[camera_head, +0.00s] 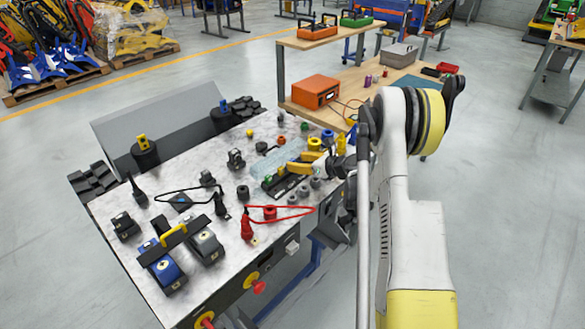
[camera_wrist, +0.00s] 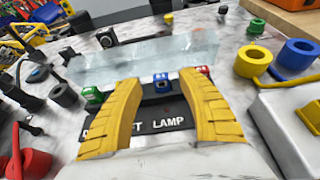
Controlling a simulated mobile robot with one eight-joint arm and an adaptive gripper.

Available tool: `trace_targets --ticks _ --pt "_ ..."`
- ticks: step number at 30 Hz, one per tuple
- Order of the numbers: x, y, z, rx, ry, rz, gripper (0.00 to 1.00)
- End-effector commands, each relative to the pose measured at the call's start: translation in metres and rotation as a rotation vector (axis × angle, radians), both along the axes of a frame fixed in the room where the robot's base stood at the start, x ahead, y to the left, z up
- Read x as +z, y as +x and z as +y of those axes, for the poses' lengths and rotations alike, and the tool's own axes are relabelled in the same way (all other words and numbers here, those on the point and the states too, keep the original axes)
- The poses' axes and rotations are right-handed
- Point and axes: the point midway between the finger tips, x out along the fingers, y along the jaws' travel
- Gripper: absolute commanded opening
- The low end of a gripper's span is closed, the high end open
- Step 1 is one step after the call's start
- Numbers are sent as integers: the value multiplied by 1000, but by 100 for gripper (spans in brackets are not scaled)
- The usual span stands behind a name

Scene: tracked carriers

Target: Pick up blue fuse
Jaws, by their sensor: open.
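The blue fuse (camera_wrist: 161,84) is a small blue block with a pale marked top. It sits on a black panel (camera_wrist: 150,122) with white lettering that partly reads "LAMP". My gripper (camera_wrist: 161,94) is open, with one yellow finger on each side of the blue fuse; I cannot tell whether either touches it. A green fuse (camera_wrist: 93,96) stands left of the left finger. A red fuse (camera_wrist: 203,71) shows just behind the right finger. In the head view, my gripper (camera_head: 306,163) is low over the panel and hides the blue fuse.
A clear, raised cover (camera_wrist: 140,58) stands just behind the fuses. A yellow ring (camera_wrist: 253,61) and a blue ring (camera_wrist: 296,58) are to the right. An orange case (camera_head: 315,92) is on the table beyond.

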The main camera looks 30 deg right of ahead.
Motion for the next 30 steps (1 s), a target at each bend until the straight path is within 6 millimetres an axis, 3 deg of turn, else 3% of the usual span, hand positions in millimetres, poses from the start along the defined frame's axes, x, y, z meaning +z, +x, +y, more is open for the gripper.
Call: trace_targets --ticks 5,12,16,17,30 --pt "-12 24 8 2 -1 0 47" --pt "-11 26 8 0 0 0 46" --pt "-11 26 9 0 0 0 6" --pt "-11 26 8 0 0 0 0" --pt "-8 25 8 0 0 0 0"
